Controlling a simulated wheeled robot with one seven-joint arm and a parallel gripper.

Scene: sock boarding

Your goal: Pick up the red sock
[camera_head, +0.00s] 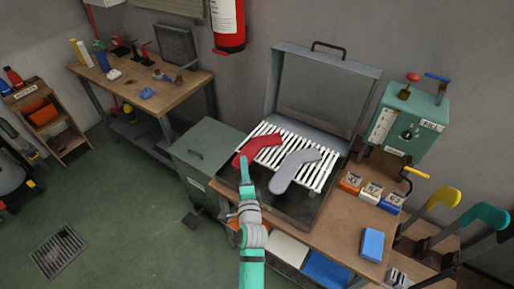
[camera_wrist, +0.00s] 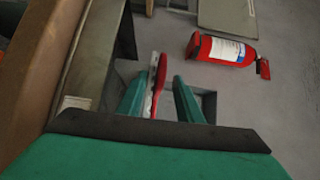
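The red sock (camera_head: 262,146) lies on a white slatted rack (camera_head: 322,174) inside an open grey case, with a grey sock (camera_head: 294,168) beside it to the right. My gripper (camera_head: 244,165) is at the lower left end of the red sock in the head view. In the wrist view, the two teal fingers of my gripper (camera_wrist: 159,98) stand apart. The red sock (camera_wrist: 158,84) shows edge-on as a narrow strip between them, with a gap to the right finger. Whether the left finger touches anything is unclear.
The case's raised lid (camera_head: 320,92) stands behind the rack. A teal machine (camera_head: 405,120) and several small coloured boxes are to the right. A fire extinguisher (camera_head: 228,25) hangs on the wall, and a workbench (camera_head: 140,85) stands at the left.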

